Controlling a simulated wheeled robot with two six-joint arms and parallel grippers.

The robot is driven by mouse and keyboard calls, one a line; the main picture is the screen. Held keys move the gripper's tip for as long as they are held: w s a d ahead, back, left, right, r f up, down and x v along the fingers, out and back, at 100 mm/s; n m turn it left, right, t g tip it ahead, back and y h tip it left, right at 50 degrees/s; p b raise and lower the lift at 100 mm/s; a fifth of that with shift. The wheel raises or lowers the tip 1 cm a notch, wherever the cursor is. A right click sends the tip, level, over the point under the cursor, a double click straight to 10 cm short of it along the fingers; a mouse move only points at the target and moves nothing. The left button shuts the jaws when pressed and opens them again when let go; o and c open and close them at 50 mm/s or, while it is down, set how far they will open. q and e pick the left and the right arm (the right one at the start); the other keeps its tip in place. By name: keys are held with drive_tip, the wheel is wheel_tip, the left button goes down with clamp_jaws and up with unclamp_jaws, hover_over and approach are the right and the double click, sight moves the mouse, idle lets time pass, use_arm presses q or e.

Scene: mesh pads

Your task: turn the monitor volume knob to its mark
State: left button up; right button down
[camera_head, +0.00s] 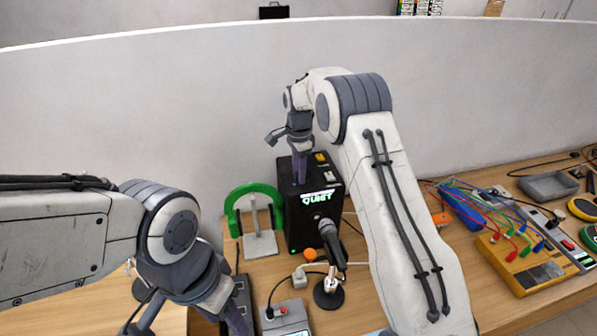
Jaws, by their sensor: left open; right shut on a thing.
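The monitor (322,226) is a black box standing near the wall behind the desk's middle. A lit green "QUIET" sign shows on its upper front. My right gripper (299,178) reaches down onto the top of the box at its left side, shut on what appears to be the volume knob. The fingers hide the knob, so its angle and its mark cannot be made out. My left gripper (188,324) is open, low at the left front, apart from the monitor and partly cut off by the picture's lower edge.
Green headphones (233,205) hang on a stand left of the monitor. A microphone (331,245) on a round base stands close in front. An orange ball-like thing (310,255) and a grey box (287,318) are nearby. Cabled devices (530,268) fill the right side.

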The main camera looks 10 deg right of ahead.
drive_tip(key=shift+w+r, duration=0.1)
drive_tip(key=c, duration=0.5)
unclamp_jaws()
drive_tip(key=shift+r+b, duration=0.4)
drive_tip(key=shift+r, duration=0.1)
wheel_tip(320, 180, up, 9)
drive_tip(key=b, duration=0.2)
drive_tip(key=shift+r, duration=0.2)
